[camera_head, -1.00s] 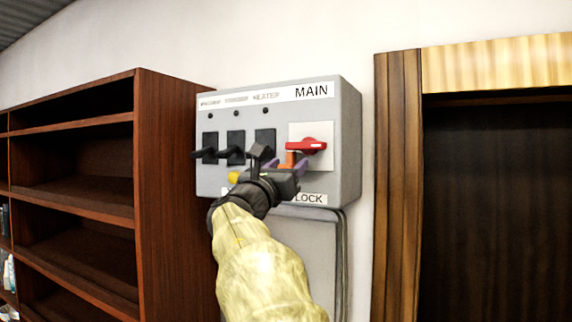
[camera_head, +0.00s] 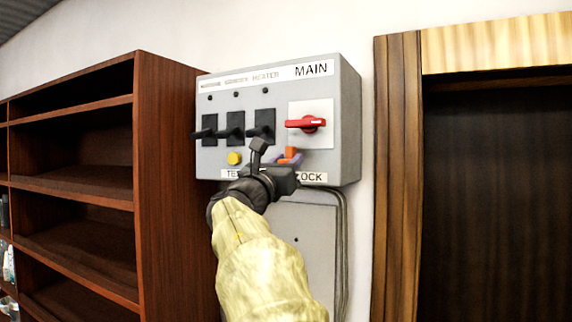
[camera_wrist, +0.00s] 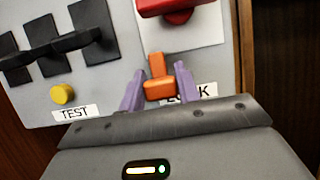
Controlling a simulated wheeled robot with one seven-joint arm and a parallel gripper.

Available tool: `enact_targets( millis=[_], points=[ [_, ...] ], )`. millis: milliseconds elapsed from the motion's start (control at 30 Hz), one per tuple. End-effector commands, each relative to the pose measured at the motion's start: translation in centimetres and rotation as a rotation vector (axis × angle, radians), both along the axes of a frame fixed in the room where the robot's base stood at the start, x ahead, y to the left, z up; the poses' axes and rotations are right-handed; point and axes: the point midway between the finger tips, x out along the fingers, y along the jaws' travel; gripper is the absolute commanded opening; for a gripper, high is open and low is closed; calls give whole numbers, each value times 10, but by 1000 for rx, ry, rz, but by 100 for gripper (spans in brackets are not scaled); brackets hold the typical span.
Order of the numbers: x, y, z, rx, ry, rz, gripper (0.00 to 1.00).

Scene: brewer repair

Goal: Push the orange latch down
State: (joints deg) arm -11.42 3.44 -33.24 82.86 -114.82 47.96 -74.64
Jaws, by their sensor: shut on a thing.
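The orange latch (camera_head: 290,155) is on the grey panel box, below the red handle (camera_head: 306,123) and above the LOCK label (camera_head: 313,177). In the wrist view the orange latch (camera_wrist: 158,80) stands between the two purple fingertips of my gripper (camera_wrist: 159,88). My gripper is shut on it, one finger on each side. In the head view my gripper (camera_head: 284,160) is at the box's lower right part, and its body hides part of the LOCK label. The red handle lies level, with a gap between it and the latch.
Several black switches (camera_head: 235,131) and a yellow button (camera_head: 234,158) above the TEST label are left of the latch. A brown shelf unit (camera_head: 170,160) stands at left. A wooden door frame (camera_head: 398,180) is at right. Cables run below the box.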

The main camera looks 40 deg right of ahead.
Motion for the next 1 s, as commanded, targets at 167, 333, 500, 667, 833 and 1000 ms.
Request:
enact_targets(
  millis=[167,333,500,667,833,1000],
  points=[
    [0,0,-10,2,1,1,0],
    [1,0,-11,5,4,1,0],
    [2,0,-12,7,5,1,42],
    [1,0,-10,4,2,1,55],
    [0,0,-9,2,1,1,55],
    [-2,6,-13,2,-1,3,55]
  ],
)
